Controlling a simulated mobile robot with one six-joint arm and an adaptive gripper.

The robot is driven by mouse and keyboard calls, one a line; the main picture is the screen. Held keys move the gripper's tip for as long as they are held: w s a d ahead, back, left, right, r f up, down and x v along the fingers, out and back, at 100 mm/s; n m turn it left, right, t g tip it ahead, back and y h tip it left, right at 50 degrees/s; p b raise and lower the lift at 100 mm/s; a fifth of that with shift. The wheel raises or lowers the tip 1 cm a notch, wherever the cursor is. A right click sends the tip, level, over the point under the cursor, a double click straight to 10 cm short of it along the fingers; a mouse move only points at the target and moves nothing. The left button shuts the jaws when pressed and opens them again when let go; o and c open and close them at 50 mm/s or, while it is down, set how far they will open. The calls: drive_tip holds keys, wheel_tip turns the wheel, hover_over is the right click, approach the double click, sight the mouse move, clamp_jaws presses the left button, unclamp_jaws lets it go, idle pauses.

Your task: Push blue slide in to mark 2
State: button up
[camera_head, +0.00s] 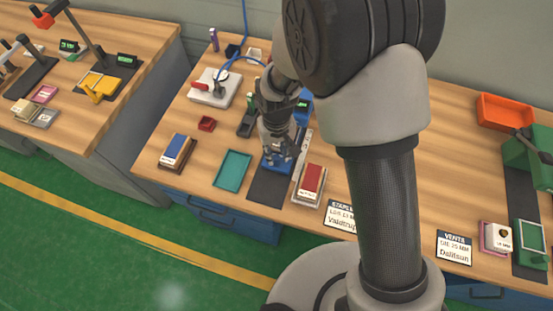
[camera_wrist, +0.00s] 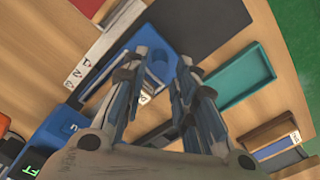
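In the head view the slide (camera_head: 270,168) lies on a dark mat, partly hidden under my gripper (camera_head: 277,152). In the wrist view my gripper (camera_wrist: 168,72) has its two fingers apart, with a gap between the tips. I cannot tell whether a finger touches the slide. A pale scale strip (camera_wrist: 98,50) with small printed marks runs beside the slide; I cannot read mark 2 with certainty.
A teal tray (camera_head: 232,169) lies left of the slide, and a red-topped block (camera_head: 312,180) stands close on its right. A blue-topped block (camera_head: 176,150) stands further left. A blue device with a green display (camera_head: 303,106) stands behind. Bare mat (camera_head: 268,188) lies in front.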

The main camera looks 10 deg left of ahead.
sight(276, 158)
drive_tip(key=shift+f+b, duration=0.4)
drive_tip(key=shift+f, duration=1.6)
drive_tip(key=shift+c, duration=0.2)
clamp_jaws()
